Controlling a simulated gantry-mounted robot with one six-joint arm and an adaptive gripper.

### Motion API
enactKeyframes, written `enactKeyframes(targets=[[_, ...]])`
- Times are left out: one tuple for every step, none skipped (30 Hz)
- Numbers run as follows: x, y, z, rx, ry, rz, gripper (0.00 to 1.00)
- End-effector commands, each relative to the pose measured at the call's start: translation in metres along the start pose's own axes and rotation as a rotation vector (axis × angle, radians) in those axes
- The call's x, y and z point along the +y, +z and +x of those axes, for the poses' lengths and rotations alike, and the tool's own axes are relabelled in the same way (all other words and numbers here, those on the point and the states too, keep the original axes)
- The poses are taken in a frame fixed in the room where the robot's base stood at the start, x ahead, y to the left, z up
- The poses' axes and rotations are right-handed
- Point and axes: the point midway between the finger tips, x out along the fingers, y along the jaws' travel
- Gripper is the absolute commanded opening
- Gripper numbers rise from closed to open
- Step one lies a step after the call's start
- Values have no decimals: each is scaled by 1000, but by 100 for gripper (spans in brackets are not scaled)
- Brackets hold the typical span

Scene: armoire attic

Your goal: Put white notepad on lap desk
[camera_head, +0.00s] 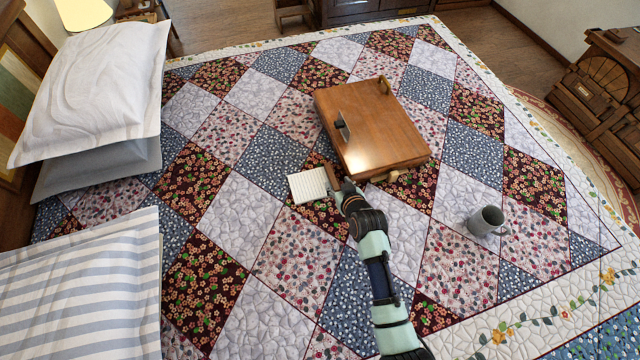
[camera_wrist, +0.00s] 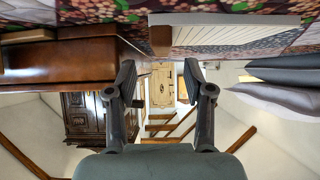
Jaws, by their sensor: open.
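The white notepad (camera_head: 308,186) lies on the patchwork quilt, just left of the lap desk's front left corner. Its lined face shows in the wrist view (camera_wrist: 235,33). The wooden lap desk (camera_head: 365,135) lies on the quilt, its top bare apart from a dark handle-like piece at its left. Its brown side fills the left of the wrist view (camera_wrist: 60,62). My gripper (camera_head: 335,188) is low over the quilt, close to the notepad's right edge. In the wrist view its fingers (camera_wrist: 160,75) stand apart with nothing between them. I cannot tell whether it touches the notepad.
A small brown block (camera_wrist: 160,41) sits at the notepad's edge, between it and the lap desk. A grey mug (camera_head: 486,220) stands on the quilt to the right. White and striped pillows (camera_head: 90,90) fill the left. The quilt between pillows and notepad is clear.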

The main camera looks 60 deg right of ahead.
Motion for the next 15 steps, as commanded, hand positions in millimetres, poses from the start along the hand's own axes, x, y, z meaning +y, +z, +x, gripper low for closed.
enactKeyframes(targets=[[0, 0, 4, -1, 0, 0, 52], [0, 0, 4, 0, 0, 0, 52], [0, 0, 4, 0, 0, 0, 52], [0, -1, 6, 0, 0, 0, 52], [-1, -1, 8, 1, 0, 0, 52], [-1, -2, 13, 0, -1, 0, 52], [-1, -3, 18, -1, -1, -1, 52], [-1, -4, 24, 0, -1, -1, 52], [-2, -5, 32, 0, -1, 0, 52], [-2, -6, 37, -1, -1, 0, 52], [-2, -5, 43, 0, -1, 0, 52], [-2, -5, 48, -1, -1, 0, 52], [-2, -4, 51, -2, -1, 0, 52], [-2, -5, 54, 0, 0, 0, 52], [-2, -5, 56, 0, 0, 0, 52]])
